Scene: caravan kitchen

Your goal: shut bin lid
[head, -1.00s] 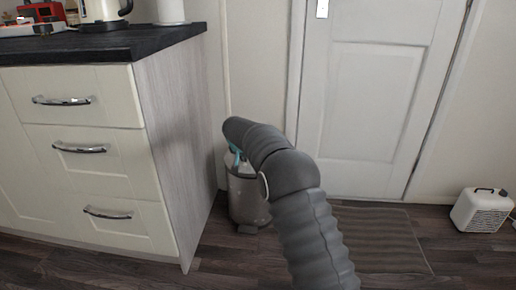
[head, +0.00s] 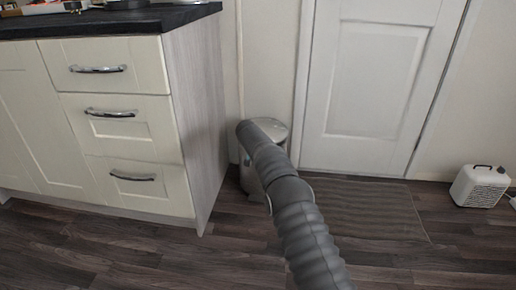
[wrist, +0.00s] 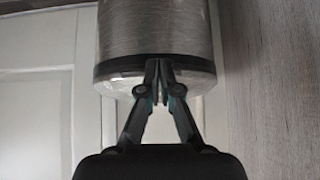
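The bin (head: 252,184) is a grey metal cylinder standing on the floor between the cabinet and the door, partly hidden behind my arm. Its pale silver lid (head: 273,127) shows above my arm as a rounded top and looks down on the body. In the wrist view the picture is upside down: the brushed bin body (wrist: 155,30) is above a dark band, with the pale lid (wrist: 118,88) below it. My gripper (wrist: 159,64) has its fingertips together, with nothing seen between them, in front of the band. I cannot tell whether they touch it.
A cream drawer cabinet (head: 120,125) with a dark worktop stands close on the left of the bin. A white door (head: 370,85) is behind on the right, with a ribbed mat (head: 375,212) before it. A white heater (head: 480,186) stands far right. The front floor is clear.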

